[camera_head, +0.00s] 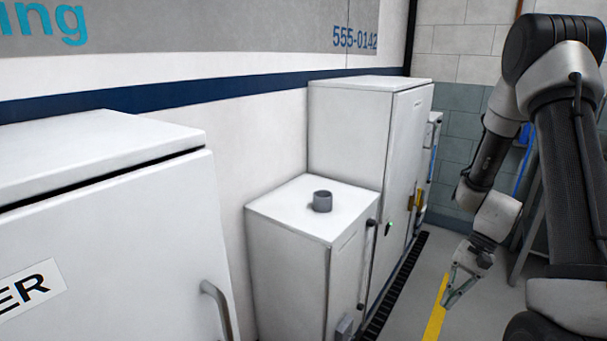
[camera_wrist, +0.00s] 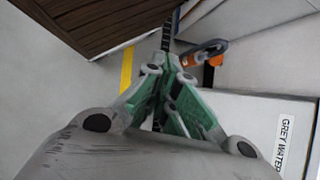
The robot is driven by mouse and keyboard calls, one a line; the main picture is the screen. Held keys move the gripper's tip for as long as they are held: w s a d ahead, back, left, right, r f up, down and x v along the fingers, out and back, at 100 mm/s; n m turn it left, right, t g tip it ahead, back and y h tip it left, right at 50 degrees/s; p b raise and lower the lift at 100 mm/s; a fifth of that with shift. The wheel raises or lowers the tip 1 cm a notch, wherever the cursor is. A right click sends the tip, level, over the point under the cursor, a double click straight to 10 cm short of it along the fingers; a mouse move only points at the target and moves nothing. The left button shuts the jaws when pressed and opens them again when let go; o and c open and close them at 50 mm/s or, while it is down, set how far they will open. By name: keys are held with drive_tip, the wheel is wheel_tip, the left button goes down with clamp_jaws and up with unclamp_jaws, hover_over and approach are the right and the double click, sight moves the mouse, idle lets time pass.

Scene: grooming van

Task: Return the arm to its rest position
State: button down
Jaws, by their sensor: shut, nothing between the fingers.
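My arm is at the right of the head view, bent at the elbow with its forearm hanging down. My gripper (camera_head: 449,297) points down above the grey floor, beside the yellow floor line and clear of the cabinets. In the wrist view, the green fingers of my gripper (camera_wrist: 166,62) come together at their tips. They are shut with nothing between them.
A larger white cabinet (camera_head: 120,240) is at left. The wrist view shows a brown slatted surface (camera_wrist: 95,22) and an orange-and-grey object (camera_wrist: 203,53).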

drive_tip(key=s+r+n+t+h, duration=0.3)
drive_tip(key=s+r, duration=0.3)
drive_tip(key=r, duration=0.8)
drive_tip(key=s+d+r+n+t+h, duration=0.1)
drive_tip(key=s+r+n+t+h, duration=0.2)
drive_tip(key=r, duration=1.2)
drive_tip(key=s+n+t, duration=0.2)
drive_tip(key=s, duration=0.1)
drive_tip(key=shift+s+d+r, duration=0.15)
